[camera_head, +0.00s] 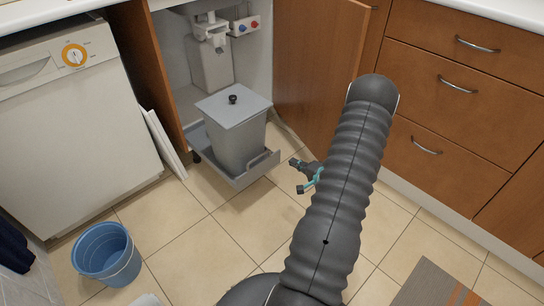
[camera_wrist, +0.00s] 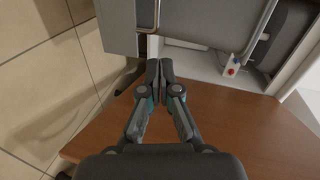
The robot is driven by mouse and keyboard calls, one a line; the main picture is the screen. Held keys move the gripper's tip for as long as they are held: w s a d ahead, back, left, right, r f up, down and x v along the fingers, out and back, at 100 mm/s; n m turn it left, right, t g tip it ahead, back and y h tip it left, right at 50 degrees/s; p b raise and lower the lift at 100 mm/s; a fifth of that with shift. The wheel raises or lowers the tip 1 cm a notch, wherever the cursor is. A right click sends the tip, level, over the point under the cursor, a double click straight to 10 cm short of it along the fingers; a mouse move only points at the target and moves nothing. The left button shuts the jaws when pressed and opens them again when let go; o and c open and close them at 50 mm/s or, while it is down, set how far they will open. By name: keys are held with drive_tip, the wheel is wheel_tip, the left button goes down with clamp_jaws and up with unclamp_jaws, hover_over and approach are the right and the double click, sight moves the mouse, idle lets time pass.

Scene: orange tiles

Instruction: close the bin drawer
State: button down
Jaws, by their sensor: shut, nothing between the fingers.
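The bin drawer (camera_head: 242,177) is a grey tray pulled out of the open cabinet under the counter. A grey bin (camera_head: 238,140) with a flat lid and black knob (camera_head: 233,99) stands upright in it. My gripper (camera_head: 298,176) is right of the drawer's front corner, low in front of the open cabinet door. In the wrist view my gripper (camera_wrist: 159,70) has its fingertips together with nothing between them. Grey drawer parts (camera_wrist: 118,28) lie just beyond the tips; I cannot tell whether they touch. My arm hides some floor and part of the door in the head view.
The brown cabinet door (camera_head: 318,65) stands open right of the drawer; its wood also fills the lower wrist view (camera_wrist: 230,140). A white dishwasher (camera_head: 75,110) is at left. A blue bucket (camera_head: 106,255) stands on the tiles. Drawers with handles (camera_head: 457,85) are at right.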

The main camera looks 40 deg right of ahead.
sight(267, 152)
drive_tip(key=shift+m+t, duration=0.4)
drive_tip(key=w+f, duration=0.1)
drive_tip(key=w, duration=0.3)
drive_tip(key=w+a+f, duration=0.1)
drive_tip(key=w, duration=0.3)
drive_tip(key=w+f, duration=0.2)
drive_tip(key=w, duration=0.2)
drive_tip(key=shift+w+a+f, duration=0.1)
drive_tip(key=shift+a, duration=0.1)
